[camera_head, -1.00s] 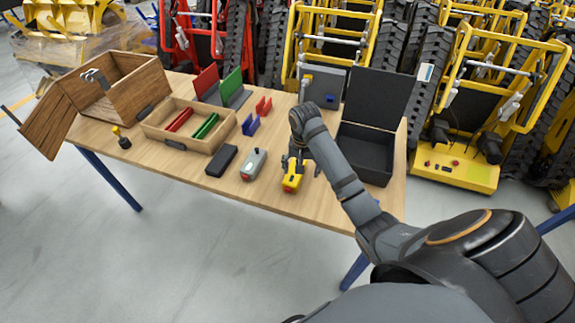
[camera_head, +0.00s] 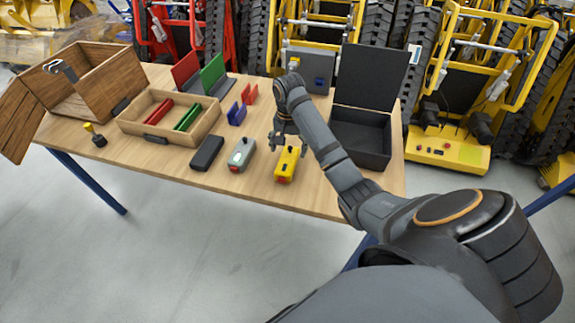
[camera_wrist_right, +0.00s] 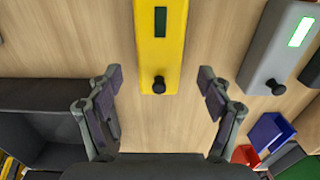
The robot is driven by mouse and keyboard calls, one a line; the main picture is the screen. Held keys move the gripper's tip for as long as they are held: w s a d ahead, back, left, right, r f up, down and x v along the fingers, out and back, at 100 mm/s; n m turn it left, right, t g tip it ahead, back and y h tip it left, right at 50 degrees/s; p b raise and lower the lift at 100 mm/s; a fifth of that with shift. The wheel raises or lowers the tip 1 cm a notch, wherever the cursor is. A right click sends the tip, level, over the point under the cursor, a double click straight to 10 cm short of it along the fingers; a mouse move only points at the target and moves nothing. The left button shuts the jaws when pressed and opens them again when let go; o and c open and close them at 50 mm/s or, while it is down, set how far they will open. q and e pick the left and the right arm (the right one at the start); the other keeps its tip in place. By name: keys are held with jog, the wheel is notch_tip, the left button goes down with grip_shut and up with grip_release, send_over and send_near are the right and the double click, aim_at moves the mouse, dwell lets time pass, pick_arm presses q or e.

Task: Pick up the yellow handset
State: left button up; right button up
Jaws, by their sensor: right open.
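The yellow handset (camera_head: 287,165) lies on the wooden table near its front edge, right of a grey handset (camera_head: 242,155). My right gripper (camera_head: 286,142) is open and empty, just behind the yellow handset's far end. In the right wrist view the yellow handset (camera_wrist_right: 160,45) has a dark screen and a black knob, and runs up out of the frame. The fingers of my right gripper (camera_wrist_right: 160,85) stand apart on either side of its knob end, not touching it. The grey handset (camera_wrist_right: 275,45) shows a lit green screen. My left gripper is not in view.
A black handset (camera_head: 207,152) lies left of the grey one. An open black box (camera_head: 362,135) stands to the right. A wooden tray (camera_head: 160,138) with red and green bars, blue (camera_head: 237,114) and red (camera_head: 250,94) holders and a wooden box (camera_head: 95,82) occupy the rest.

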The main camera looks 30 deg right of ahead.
aim_at(288, 159)
jog(key=f, duration=0.1)
jog(key=f+b, duration=0.1)
jog(key=f, duration=0.1)
jog(key=f+b, duration=0.1)
jog(key=shift+s+a+f, duration=0.3)
jog(key=shift+a+f, duration=0.05)
jog(key=shift+f, duration=0.05)
jog(key=shift+r, duration=0.1)
jog(key=shift+c, duration=0.4)
